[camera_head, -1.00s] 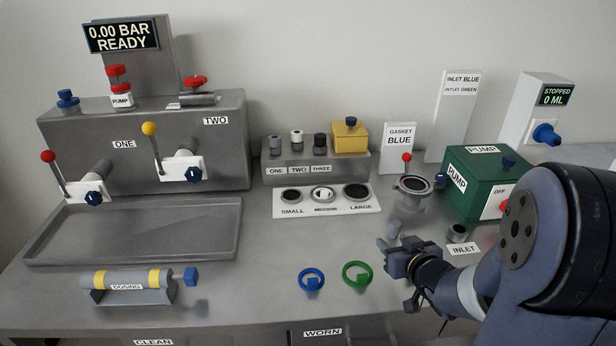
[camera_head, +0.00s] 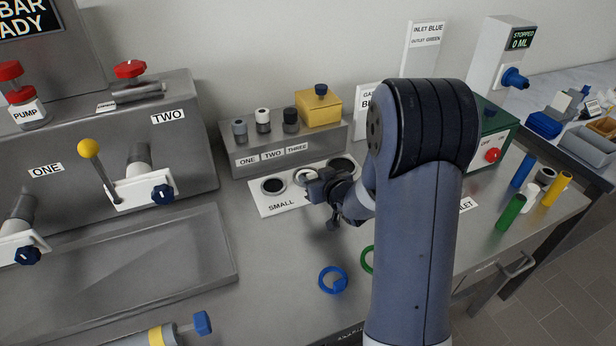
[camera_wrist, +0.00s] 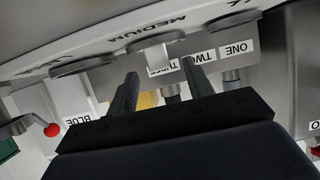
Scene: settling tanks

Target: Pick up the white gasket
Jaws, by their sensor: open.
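The white gasket (camera_head: 302,177) sits at the middle place, labelled MEDIUM, of the white gasket board (camera_head: 279,206), partly hidden by my gripper in the head view. In the wrist view, a white piece (camera_wrist: 155,57) at the MEDIUM place shows between my fingers and looks like this gasket. My gripper (camera_head: 319,186) is just to its right in the head view. In the wrist view my gripper (camera_wrist: 160,68) has its two dark fingers apart, with nothing clearly held. Whether a finger touches the gasket I cannot tell.
Dark rings lie at the SMALL (camera_head: 273,186) and LARGE (camera_head: 342,165) places on either side. Behind the board stands a grey block (camera_head: 243,170) with several knobs and a yellow box (camera_head: 318,106). A blue ring (camera_head: 333,280) and a green ring (camera_head: 367,259) are in front.

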